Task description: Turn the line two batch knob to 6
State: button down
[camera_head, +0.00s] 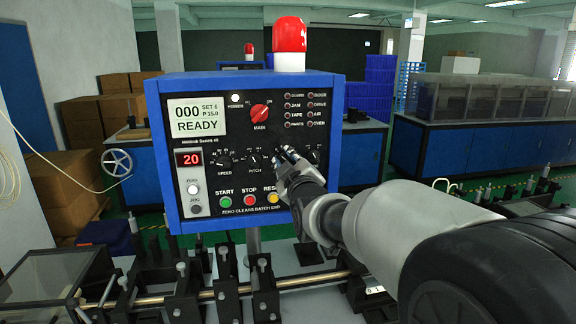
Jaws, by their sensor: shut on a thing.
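A blue control box (153,150) with a black face stands in front of me. Its screen (196,117) reads 000, SET 6, P 15.0 and READY. The lower knob row has a SPEED knob (224,163) and a PITCH knob (253,161). My gripper (283,158) is at the panel just right of the PITCH knob, shut on a knob there. Its fingers hide that knob, its pointer and its label, so I cannot read BATCH or a line number.
Below are a green START (225,202), a red STOP (250,200) and a yellow button (273,198), close under my gripper. A red MAIN knob (259,112) sits above. A red beacon (290,40) tops the box. Rods and clamps (170,298) fill the bench below.

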dwell(0.3)
jog(key=c, duration=1.3)
grip_release()
jog(key=shift+c, duration=0.2)
jog(key=v, duration=1.2)
jog(key=shift+d, duration=0.1)
